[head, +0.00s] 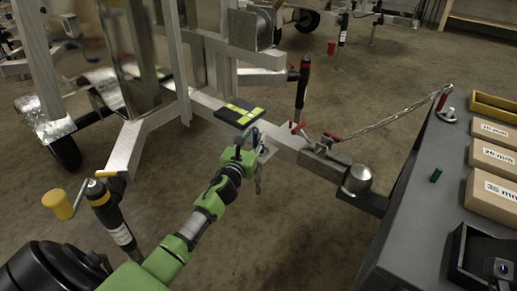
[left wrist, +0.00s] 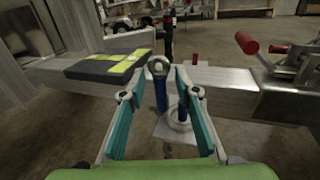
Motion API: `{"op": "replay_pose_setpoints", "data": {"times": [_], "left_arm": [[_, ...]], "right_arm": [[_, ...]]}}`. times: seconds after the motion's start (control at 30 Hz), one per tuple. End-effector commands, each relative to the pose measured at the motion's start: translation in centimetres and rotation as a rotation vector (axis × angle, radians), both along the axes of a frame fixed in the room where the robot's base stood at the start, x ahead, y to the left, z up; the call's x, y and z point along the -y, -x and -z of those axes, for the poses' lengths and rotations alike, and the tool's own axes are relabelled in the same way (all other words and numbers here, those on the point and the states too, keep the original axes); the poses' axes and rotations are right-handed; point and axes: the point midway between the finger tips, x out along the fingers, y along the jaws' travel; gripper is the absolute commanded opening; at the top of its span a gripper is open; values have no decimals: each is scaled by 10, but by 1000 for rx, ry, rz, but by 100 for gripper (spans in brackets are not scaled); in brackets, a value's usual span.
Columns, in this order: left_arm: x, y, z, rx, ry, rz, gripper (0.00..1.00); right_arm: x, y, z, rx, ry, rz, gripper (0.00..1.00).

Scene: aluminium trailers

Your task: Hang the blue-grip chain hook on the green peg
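The chain hook with a blue grip (left wrist: 161,95) stands upright in the left wrist view, its metal eye (left wrist: 158,66) on top. A second blue upright piece (left wrist: 183,105) with a ring at its foot is close beside it, over a light metal plate (left wrist: 172,133). My left gripper (left wrist: 160,93) is open, with one finger on each side of the blue grip and gaps visible. In the head view, my left gripper (head: 245,146) is at the trailer beam and hides most of the hook; a short chain (head: 258,182) hangs below. The green peg (head: 436,175) stands on the grey bench. My right gripper is out of view.
A chain runs from the trailer tongue (head: 310,160) to a red-grip piece (head: 443,98) on the bench (head: 420,215). Labelled boxes (head: 492,190) line the bench's right. A black-and-yellow pad (head: 239,112) lies on the beam. A ball coupler (head: 357,180) sits between beam and bench.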

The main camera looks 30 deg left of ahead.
Motion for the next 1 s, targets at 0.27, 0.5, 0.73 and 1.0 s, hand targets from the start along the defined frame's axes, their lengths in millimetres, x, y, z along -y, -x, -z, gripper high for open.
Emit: {"op": "replay_pose_setpoints", "data": {"times": [0.27, 0.5, 0.73, 1.0], "left_arm": [[-2, -10, 0, 0, -1, 0, 29], [-2, -9, -1, 1, 0, 0, 0], [-2, -9, -1, 2, 0, 0, 0], [-3, -9, -19, 2, -4, 1, 0]], "right_arm": [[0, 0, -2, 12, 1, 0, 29], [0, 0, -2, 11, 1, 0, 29], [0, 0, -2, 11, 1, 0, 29], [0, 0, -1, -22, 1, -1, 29]]}}
